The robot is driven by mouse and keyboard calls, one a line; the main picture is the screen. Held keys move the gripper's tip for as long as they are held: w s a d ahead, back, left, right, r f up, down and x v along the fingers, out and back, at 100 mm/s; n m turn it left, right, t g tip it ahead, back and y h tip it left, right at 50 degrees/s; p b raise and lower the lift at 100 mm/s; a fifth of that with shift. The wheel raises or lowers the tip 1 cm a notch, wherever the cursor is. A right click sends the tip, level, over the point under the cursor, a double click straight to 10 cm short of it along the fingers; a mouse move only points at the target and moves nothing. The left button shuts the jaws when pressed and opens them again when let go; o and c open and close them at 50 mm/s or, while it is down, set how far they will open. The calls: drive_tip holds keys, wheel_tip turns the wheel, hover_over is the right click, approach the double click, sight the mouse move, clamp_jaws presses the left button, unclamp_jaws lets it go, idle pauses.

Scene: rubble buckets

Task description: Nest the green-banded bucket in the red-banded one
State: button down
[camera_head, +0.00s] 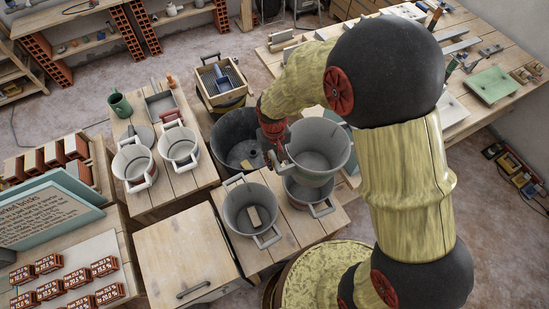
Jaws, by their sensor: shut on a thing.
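My gripper (281,157) is shut on the rim of a grey bucket (322,168) and holds it at its left side. The held bucket looks empty, and its band colour cannot be made out. It overlaps another grey bucket (310,197) on the wooden table; I cannot tell whether the two touch. A third grey bucket (235,212) stands to the left with a tan block (254,217) inside. Two more grey buckets stand on the left table, one pale-handled (133,165) and one with a reddish part at its back rim (180,148). I cannot tell which bucket is red-banded.
A sieve box with a blue scoop (224,80) is farther back. A green mug (120,104) stands on the left table. The wooden cabinet top (180,250) at front left is clear.

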drive_tip(key=shift+d+f+b, duration=0.15)
drive_tip(key=shift+f+b, duration=0.15)
drive_tip(key=shift+f, duration=0.2)
wheel_tip(320, 180, down, 2)
drive_tip(key=shift+f+b, duration=0.15)
drive_tip(key=shift+b, duration=0.7)
drive_tip(key=shift+f+b, duration=0.45)
drive_tip(key=shift+f, duration=0.15)
drive_tip(key=shift+f+b, duration=0.35)
drive_tip(key=shift+f+b, duration=1.35)
drive_tip(key=shift+f, duration=0.55)
drive_tip(key=shift+f+b, duration=1.05)
drive_tip(key=shift+f, duration=0.6)
